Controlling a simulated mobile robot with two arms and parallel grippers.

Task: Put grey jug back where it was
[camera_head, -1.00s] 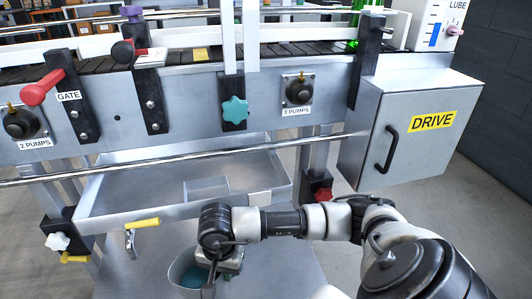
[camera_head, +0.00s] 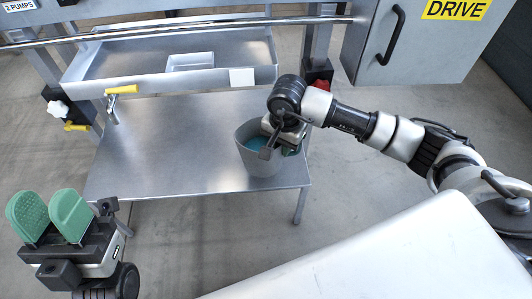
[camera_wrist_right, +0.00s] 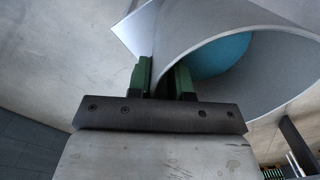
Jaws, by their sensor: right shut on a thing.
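The grey jug (camera_head: 262,160), with teal contents, is over the right part of the low metal table (camera_head: 190,165). I cannot tell whether its base touches the table top. My right gripper (camera_head: 268,143) reaches it from the right and is shut on its wall at the rim. In the right wrist view, the green fingers (camera_wrist_right: 162,80) sit on either side of the wall of the jug (camera_wrist_right: 225,95), and the teal inside shows. My left gripper (camera_head: 50,217) is open and empty at the lower left, away from the table.
A metal tray (camera_head: 100,68) hangs above the back of the low table. A red knob (camera_head: 320,88) and the grey DRIVE cabinet (camera_head: 430,45) are at the right. A yellow-handled clamp (camera_head: 121,90) is at the left. The left and middle of the low table are clear.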

